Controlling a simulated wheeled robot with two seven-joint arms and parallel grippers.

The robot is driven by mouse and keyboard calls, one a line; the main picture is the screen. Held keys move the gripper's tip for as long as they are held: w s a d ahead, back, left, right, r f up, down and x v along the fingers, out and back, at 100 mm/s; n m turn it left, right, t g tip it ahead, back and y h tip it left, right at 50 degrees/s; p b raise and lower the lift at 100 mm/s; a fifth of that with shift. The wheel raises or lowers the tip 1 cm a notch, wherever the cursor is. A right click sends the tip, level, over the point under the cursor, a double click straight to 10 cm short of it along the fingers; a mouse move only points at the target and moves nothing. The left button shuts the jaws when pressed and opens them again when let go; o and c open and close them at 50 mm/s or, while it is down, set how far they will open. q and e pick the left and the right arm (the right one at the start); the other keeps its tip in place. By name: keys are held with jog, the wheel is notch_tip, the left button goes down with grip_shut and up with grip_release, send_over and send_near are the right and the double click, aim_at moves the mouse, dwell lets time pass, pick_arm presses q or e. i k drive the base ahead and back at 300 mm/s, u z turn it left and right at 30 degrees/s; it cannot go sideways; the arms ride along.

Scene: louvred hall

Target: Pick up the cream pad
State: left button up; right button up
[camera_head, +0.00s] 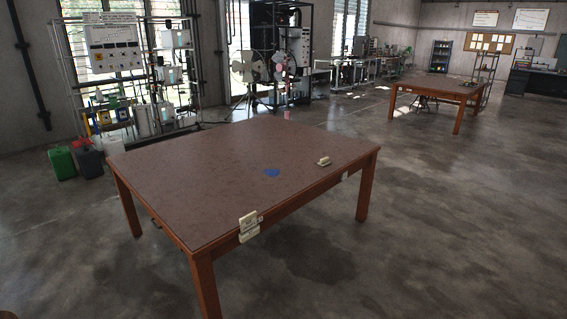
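A small cream block-like thing (323,161) lies on the brown table (200,165) near its right edge; it may be the cream pad, but it is too small to be sure. A second cream, flat thing (248,219) stands upright at the table's near edge, with a similar piece just below it on the table's side. I cannot tell whether either one is the pad. Neither of my grippers is in view, and nothing touches these things.
A flat blue disc (272,172) lies on the table, left of the small cream thing. The rest of the tabletop is bare. Open concrete floor (440,230) lies to the right. A green can (62,163) stands beyond the table at left; another table (437,84) stands far right.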

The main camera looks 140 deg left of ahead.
aim_at(325, 161)
jog(key=u, duration=4.1)
jog(key=i, duration=0.8)
jog(key=z, duration=0.45)
jog(key=i, duration=2.1)
jog(key=u, duration=0.05)
